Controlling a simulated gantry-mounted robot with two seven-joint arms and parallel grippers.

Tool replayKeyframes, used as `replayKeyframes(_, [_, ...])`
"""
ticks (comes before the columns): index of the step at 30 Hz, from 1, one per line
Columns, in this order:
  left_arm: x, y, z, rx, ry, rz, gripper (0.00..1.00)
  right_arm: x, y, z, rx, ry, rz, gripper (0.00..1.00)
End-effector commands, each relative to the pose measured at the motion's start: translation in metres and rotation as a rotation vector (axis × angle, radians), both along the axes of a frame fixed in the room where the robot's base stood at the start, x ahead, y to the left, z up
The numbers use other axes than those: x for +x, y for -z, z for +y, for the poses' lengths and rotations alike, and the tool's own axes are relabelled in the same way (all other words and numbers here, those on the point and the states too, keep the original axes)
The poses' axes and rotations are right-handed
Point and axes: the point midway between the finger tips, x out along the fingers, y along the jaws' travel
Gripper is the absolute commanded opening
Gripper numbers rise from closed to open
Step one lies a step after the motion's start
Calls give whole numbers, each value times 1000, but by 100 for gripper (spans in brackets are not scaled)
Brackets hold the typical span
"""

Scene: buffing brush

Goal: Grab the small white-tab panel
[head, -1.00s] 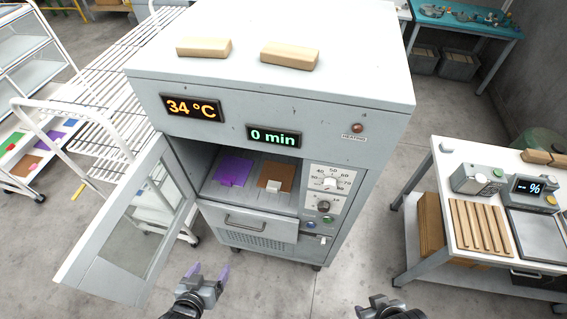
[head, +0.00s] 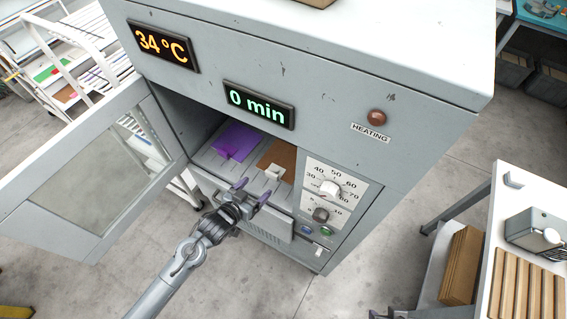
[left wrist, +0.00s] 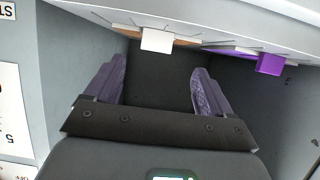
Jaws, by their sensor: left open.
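The small brown panel (head: 280,155) with a white tab (head: 273,172) lies on the rack inside the open oven, right of a purple panel (head: 236,139). My left gripper (head: 252,187) is open and empty at the front of the oven opening, just below and in front of the white tab. In the left wrist view the white tab (left wrist: 157,40) shows ahead, between the lines of the two purple fingers (left wrist: 155,90) and apart from them. The purple panel's tab (left wrist: 270,63) is to its right. Only a sliver of my right gripper (head: 388,314) shows at the bottom edge.
The oven door (head: 85,185) stands open to the left of my left arm. Knobs and buttons (head: 325,205) are close on the right of the opening. A white table (head: 515,210) with a wooden rack stands at the right.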

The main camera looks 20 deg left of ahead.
Motion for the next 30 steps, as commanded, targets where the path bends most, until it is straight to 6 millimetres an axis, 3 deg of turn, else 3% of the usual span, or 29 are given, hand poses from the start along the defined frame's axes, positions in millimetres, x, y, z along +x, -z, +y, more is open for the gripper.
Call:
replayKeyframes(4, [17, 7, -4, 0, -2, 1, 83, 3, -1, -1, -3, 0, -8, 43])
replayKeyframes(13, [33, 11, -11, 0, -1, 1, 83, 3, -1, -4, -16, -7, -9, 43])
replayKeyframes(21, [63, 19, -23, 1, -1, 1, 83, 3, 0, -5, -17, -7, -10, 43])
replayKeyframes(30, [71, 23, -25, 1, -1, 2, 83, 4, 0, -3, -10, -3, -10, 43])
